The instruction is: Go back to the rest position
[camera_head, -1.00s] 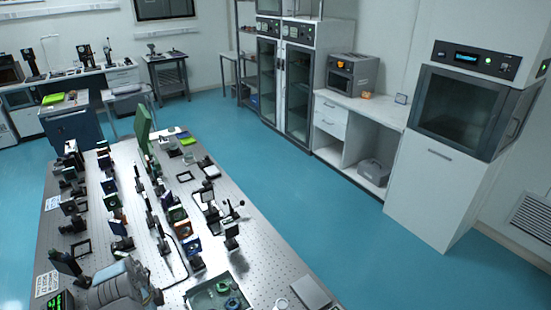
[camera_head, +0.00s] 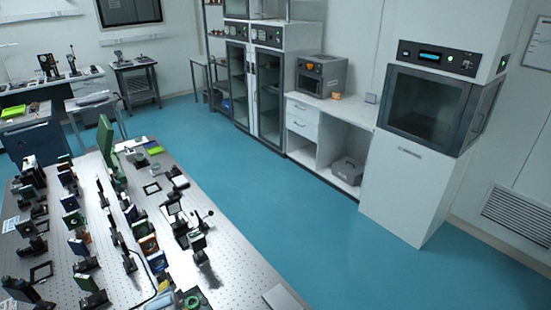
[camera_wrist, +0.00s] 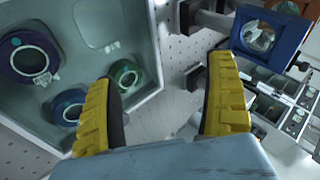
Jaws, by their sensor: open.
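My gripper (camera_wrist: 165,88) shows in the wrist view as two yellow ribbed fingers, set wide apart with nothing between them. It is open and points over the optical table. To its left is a shallow clear tray (camera_wrist: 145,105) with ringed round optics: a purple ring (camera_wrist: 26,58), a green ring (camera_wrist: 124,76) and a blue ring (camera_wrist: 68,106). The left finger overlaps the tray in the picture; I cannot tell the gap between them. In the head view, I cannot make out my gripper.
The perforated optical table (camera_head: 240,262) carries rows of mounted optics. A blue lens mount (camera_wrist: 262,38) stands to the upper right of my right finger. The blue floor (camera_head: 290,205) right of the table is clear. Cabinets (camera_head: 270,95) and a counter line the wall.

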